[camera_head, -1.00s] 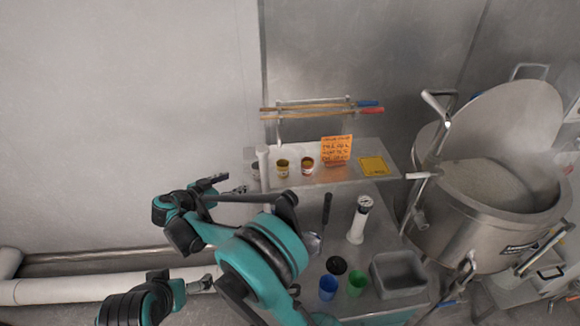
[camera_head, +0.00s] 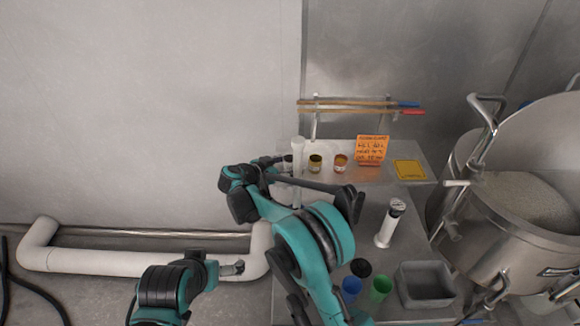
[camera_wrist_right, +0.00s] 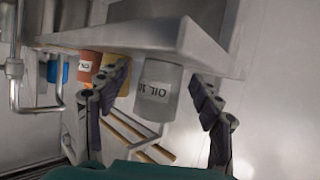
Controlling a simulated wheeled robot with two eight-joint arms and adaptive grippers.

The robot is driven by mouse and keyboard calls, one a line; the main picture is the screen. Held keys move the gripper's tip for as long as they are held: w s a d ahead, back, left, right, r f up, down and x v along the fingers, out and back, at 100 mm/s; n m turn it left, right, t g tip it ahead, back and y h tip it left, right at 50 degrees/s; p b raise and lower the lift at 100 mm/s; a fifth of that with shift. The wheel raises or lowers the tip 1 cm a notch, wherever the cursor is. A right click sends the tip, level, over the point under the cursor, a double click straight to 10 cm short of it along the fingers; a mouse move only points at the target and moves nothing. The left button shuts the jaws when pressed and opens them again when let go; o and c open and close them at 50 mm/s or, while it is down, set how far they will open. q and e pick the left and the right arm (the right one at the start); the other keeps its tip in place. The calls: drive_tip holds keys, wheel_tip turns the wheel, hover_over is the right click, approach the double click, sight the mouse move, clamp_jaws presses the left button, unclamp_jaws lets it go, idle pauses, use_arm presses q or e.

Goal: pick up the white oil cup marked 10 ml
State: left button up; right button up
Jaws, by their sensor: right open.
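The white oil cup (camera_wrist_right: 157,90), its label reading "OIL 10" with the rest cut off, sits at the shelf edge in the right wrist view. My right gripper (camera_wrist_right: 158,76) is open, with one finger on each side of the cup and visible gaps.
Two other oil cups, yellowish (camera_head: 315,163) and orange-brown (camera_head: 341,162), stand beside it on the metal shelf (camera_head: 386,150). An orange sign (camera_head: 372,149) stands farther right. Below are blue (camera_head: 351,288) and green (camera_head: 380,289) cups.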

drive_tip(key=c, duration=1.1)
drive_tip(key=shift+o, duration=0.2)
drive_tip(key=shift+r, duration=0.1)
